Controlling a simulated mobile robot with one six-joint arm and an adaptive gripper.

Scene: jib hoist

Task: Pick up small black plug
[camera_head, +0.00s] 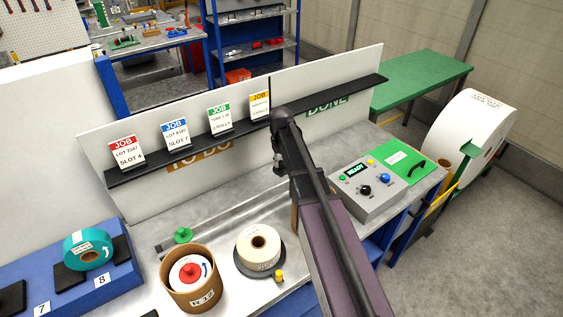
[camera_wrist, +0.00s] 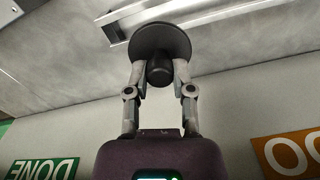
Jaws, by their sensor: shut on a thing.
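The small black plug (camera_wrist: 158,41) shows in the wrist view as a round dark disc with a short dark knob. My gripper (camera_wrist: 159,72) has its two fingers closed on the knob, one on each side. The disc lies beyond the fingertips, close to the grey metal bench top; I cannot tell whether it touches it. In the head view my arm hides the plug and most of my gripper.
On the bench stand a control box (camera_head: 367,191), a white roll (camera_head: 258,246), a brown tub (camera_head: 192,284) with a red-knobbed roll, a green knob (camera_head: 183,235) and a yellow knob (camera_head: 279,276). A metal rail (camera_wrist: 140,10) lies beside the plug. A white board (camera_head: 130,150) with job cards stands behind.

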